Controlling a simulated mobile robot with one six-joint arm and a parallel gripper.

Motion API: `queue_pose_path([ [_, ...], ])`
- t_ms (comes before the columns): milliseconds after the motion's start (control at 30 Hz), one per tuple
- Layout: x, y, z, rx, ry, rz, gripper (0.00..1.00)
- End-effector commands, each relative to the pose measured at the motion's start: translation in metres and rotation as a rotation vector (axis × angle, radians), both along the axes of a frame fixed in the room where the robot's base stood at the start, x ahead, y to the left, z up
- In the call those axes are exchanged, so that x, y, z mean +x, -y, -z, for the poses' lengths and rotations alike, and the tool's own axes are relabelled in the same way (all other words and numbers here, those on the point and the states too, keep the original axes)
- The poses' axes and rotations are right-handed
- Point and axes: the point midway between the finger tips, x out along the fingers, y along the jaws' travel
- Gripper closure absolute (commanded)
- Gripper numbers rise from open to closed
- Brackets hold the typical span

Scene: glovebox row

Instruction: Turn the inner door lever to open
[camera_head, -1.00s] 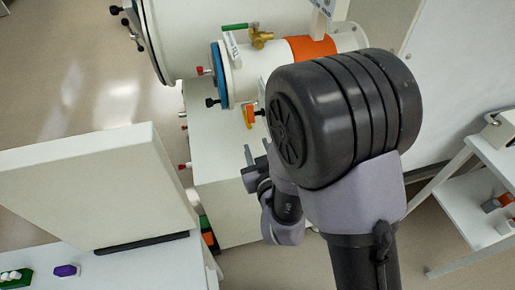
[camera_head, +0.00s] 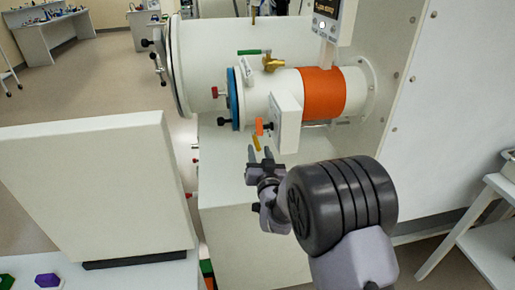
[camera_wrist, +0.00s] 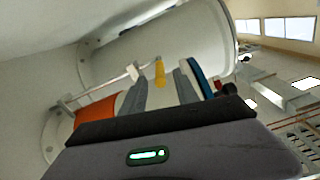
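A small lever with a yellow grip (camera_head: 256,143) hangs below an orange part (camera_head: 260,128) on a white box (camera_head: 287,122) at the side of the small chamber. My gripper (camera_head: 259,151) is just below the lever, its two fingers apart and pointing up at it. In the wrist view the yellow grip (camera_wrist: 160,73) shows in the gap between the open fingertips (camera_wrist: 158,70). I cannot tell whether it is between the fingers or just beyond them. No contact is visible. Nothing is held.
The small chamber has an orange band (camera_head: 323,92), a blue ring (camera_head: 234,98) and a green-handled brass valve (camera_head: 271,63). A larger white cylinder (camera_head: 215,50) lies behind. A white panel (camera_head: 100,190) stands at left. A white cart (camera_head: 490,245) is at right.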

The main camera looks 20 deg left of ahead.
Motion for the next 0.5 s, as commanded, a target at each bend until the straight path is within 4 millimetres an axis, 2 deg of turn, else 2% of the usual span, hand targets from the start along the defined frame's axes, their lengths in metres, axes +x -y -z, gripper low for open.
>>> queue_pose_path([
  [100,0.018,-0.01,0.001,0.0,0.001,0.001,0.63],
  [200,0.027,-0.016,0.001,0.0,0.0,0.0,0.63],
  [500,0.033,-0.019,0.0,-0.001,0.0,0.001,0.63],
])
